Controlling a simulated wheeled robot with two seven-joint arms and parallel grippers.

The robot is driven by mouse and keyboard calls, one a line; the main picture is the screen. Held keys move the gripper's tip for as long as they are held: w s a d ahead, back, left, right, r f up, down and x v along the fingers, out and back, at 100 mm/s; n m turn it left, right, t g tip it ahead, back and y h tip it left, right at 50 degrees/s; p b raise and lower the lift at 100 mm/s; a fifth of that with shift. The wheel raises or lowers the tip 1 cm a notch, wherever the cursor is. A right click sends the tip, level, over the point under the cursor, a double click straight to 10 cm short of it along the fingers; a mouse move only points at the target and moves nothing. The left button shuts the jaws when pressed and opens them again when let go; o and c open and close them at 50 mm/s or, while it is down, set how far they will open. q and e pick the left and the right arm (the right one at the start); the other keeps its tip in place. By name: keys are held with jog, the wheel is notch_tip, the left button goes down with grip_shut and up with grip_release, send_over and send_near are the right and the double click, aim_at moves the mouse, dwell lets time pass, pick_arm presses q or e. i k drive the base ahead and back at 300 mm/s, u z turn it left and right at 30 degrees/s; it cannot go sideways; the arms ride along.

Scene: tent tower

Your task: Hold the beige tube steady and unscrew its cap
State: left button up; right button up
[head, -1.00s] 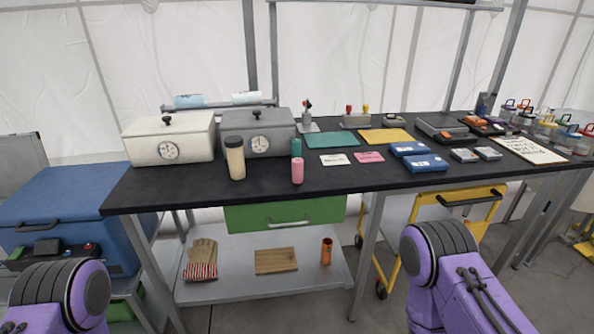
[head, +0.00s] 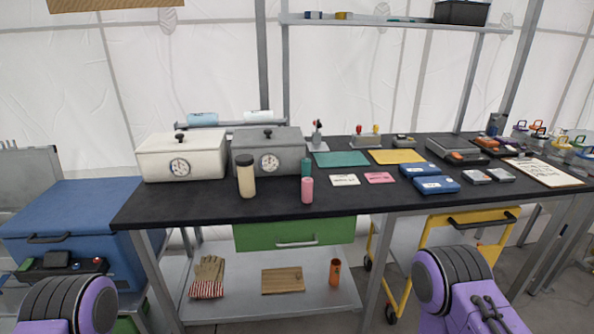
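The beige tube (head: 246,180) stands upright near the front edge of the black tabletop, in front of the grey box with a dial. Its dark cap (head: 245,159) sits on top of it. Nothing touches the tube. Purple and black parts of my two arms show at the bottom left and bottom right of the head view, well short of the table. Neither of my grippers is in view.
Behind are a white box (head: 182,158) and a grey box (head: 270,154). The black table (head: 215,205) has a green drawer (head: 295,234) beneath. Blue cases (head: 436,185) lie rightward.

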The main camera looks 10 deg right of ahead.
aim_at(246, 177)
jog(key=z, duration=2.35)
jog(key=k, duration=1.4)
jog(key=u, duration=1.65)
jog(key=i, duration=0.5)
jog(key=u, duration=0.1)
